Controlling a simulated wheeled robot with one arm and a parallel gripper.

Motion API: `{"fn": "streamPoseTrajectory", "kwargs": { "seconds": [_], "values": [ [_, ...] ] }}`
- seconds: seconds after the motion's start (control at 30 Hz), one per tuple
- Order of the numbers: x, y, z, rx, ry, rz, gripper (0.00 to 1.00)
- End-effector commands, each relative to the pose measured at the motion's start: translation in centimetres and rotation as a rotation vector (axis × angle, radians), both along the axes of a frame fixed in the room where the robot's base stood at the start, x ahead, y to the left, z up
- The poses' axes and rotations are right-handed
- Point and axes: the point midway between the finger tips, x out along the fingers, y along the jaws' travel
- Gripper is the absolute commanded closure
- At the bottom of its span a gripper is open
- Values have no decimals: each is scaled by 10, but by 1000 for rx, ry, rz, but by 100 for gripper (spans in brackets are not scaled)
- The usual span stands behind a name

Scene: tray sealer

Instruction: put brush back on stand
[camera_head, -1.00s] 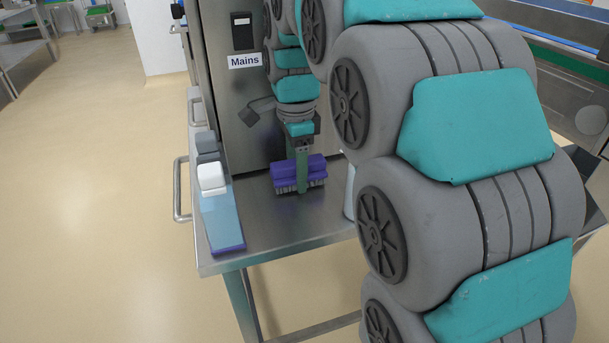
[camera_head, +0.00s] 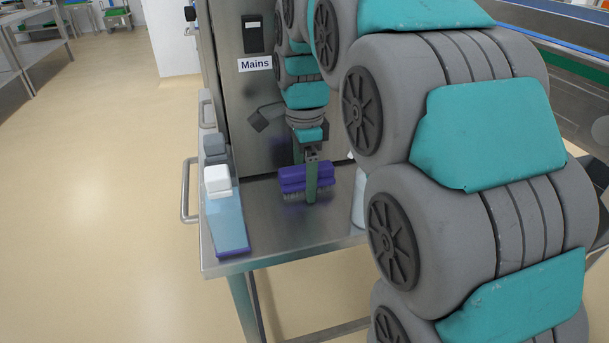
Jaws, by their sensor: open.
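The purple brush (camera_head: 290,181) with pale bristles facing down is on the steel table (camera_head: 277,238), in front of the cabinet. My gripper (camera_head: 311,197) reaches down at the brush, with one green finger in front of it. The other finger is largely hidden behind the brush. My gripper is open around the brush; whether a finger touches it cannot be told. I cannot make out a brush stand in this view.
A light-blue bottle (camera_head: 229,222) with a white cap stands at the table's left edge, beside a grey-capped item (camera_head: 214,147). A white object (camera_head: 358,198) is partly hidden by my arm. The steel cabinet (camera_head: 236,100) labelled "Mains" rises behind.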

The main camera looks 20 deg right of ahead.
Motion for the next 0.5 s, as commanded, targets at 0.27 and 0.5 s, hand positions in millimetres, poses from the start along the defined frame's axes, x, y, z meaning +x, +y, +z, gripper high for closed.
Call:
{"fn": "streamPoseTrajectory", "kwargs": {
  "seconds": [0.27, 0.5],
  "values": [
    [1, 0, 29, 0, -5, -1, 8],
    [1, 0, 67, 0, -5, 0, 8]
  ]
}}
